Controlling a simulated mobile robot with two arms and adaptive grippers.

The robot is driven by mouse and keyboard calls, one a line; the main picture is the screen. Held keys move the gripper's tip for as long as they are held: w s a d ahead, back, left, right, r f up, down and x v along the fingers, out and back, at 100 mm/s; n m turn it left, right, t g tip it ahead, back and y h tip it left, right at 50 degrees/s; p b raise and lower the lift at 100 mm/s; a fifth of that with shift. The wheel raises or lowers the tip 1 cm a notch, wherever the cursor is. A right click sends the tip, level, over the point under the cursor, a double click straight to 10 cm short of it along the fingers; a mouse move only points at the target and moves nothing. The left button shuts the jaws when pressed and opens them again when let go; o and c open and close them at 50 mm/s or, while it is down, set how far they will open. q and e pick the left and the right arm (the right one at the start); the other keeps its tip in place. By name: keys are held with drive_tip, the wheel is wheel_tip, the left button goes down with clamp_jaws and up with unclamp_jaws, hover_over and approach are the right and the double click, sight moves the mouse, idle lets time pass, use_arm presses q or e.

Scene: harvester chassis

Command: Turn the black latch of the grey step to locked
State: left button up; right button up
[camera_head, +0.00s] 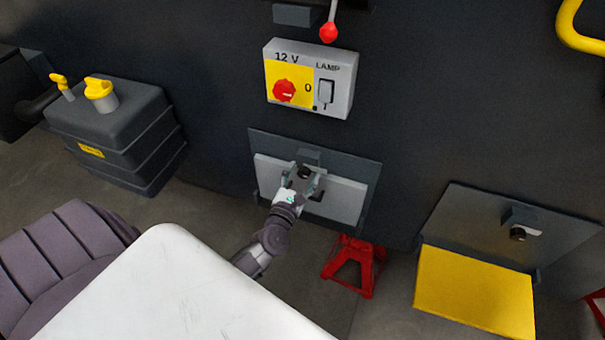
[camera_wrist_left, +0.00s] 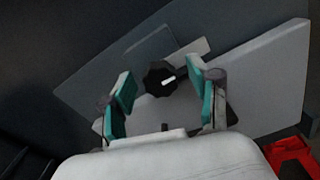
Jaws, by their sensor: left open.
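The grey step (camera_head: 342,196) is folded up flat against its dark backing plate on the chassis wall; it also shows in the left wrist view (camera_wrist_left: 262,75). Its black latch (camera_wrist_left: 160,79) is a round lobed knob with a white mark, seen between my fingers in the left wrist view. In the head view the latch (camera_head: 304,172) is partly hidden by my gripper. My left gripper (camera_head: 303,180) is open, its teal-padded fingers on either side of the knob, with no clear contact; they also show in the left wrist view (camera_wrist_left: 162,96). My right gripper is not in view.
A yellow step (camera_head: 474,292) hangs folded down at the right, with its own black latch (camera_head: 517,233). Above is a 12 V lamp switch box (camera_head: 341,88). A red jack stand (camera_head: 353,265) stands below. A dark tank (camera_head: 110,130) stands left.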

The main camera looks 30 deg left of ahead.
use_arm(q)
drive_tip(key=c, duration=1.2)
drive_tip(key=shift+o, duration=0.2)
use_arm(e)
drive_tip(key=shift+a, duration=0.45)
use_arm(q)
drive_tip(key=shift+m, duration=0.3)
drive_tip(key=m, duration=0.3)
drive_tip(key=shift+m+p, duration=0.3)
drive_tip(key=shift+p, duration=0.05)
drive_tip(key=m+p, duration=0.1)
drive_tip(key=m, duration=0.3)
drive_tip(key=shift+m, duration=0.3)
drive_tip(key=m+p, duration=0.1)
drive_tip(key=m, duration=0.3)
drive_tip(key=shift+m, duration=0.3)
drive_tip(key=m+p, duration=0.1)
drive_tip(key=m, duration=0.3)
drive_tip(key=shift+f+m, duration=0.15)
drive_tip(key=shift+m, duration=0.15)
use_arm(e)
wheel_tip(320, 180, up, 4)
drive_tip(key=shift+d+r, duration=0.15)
use_arm(q)
drive_tip(key=shift+p, duration=0.3)
